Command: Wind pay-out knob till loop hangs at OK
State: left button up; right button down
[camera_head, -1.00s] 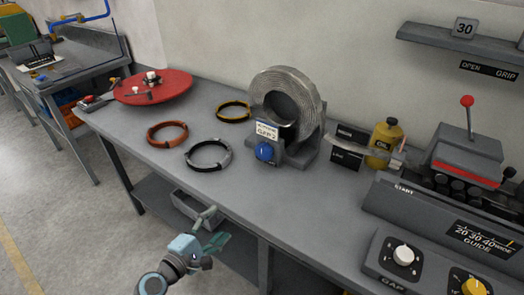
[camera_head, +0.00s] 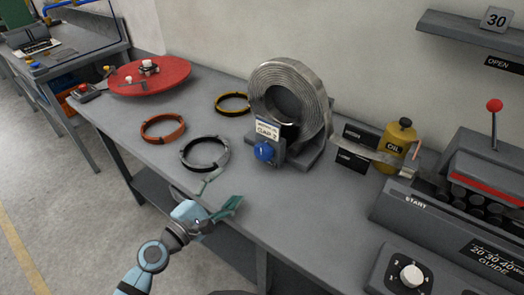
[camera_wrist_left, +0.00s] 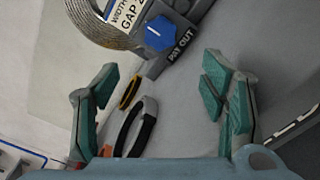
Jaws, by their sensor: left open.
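The blue pay-out knob (camera_head: 264,152) sits on the front of the coil stand, below a label reading GAP 2. It also shows in the left wrist view (camera_wrist_left: 159,34), beside the words PAY OUT. The grey strip coil (camera_head: 287,95) stands upright in the stand (camera_head: 300,157). A strip end (camera_head: 375,154) reaches right from behind the two black signs. My left gripper (camera_head: 222,195) is open and empty at the table's front edge, below and left of the knob. In the wrist view its fingers (camera_wrist_left: 160,95) are wide apart, with the knob beyond them. My right gripper is not in view.
Black (camera_head: 205,153), orange (camera_head: 163,128) and yellow (camera_head: 232,103) rings lie left of the stand. A red turntable (camera_head: 150,78) is at the far left. An oil can (camera_head: 398,143) and a machine marked START (camera_head: 430,210) stand right. The tabletop before the stand is clear.

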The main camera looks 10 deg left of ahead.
aim_at(262, 155)
pick_arm(q)
jog(key=shift+w+d, duration=0.1)
jog(key=shift+w, duration=0.2)
jog(key=x, duration=1.3)
jog(key=shift+w+d+r, duration=0.1)
jog(key=shift+w+d, duration=0.2)
jog(key=shift+d, duration=0.1)
jog(key=shift+c, duration=0.2)
jog(key=c, duration=1.1)
jog(key=shift+m+b, duration=0.35)
jog(key=shift+m, duration=0.05)
jog(key=m+b, duration=0.3)
jog(key=m, duration=0.2)
jog(key=m+b, duration=0.2)
jog(key=m, duration=0.3)
jog(key=shift+b, duration=0.3)
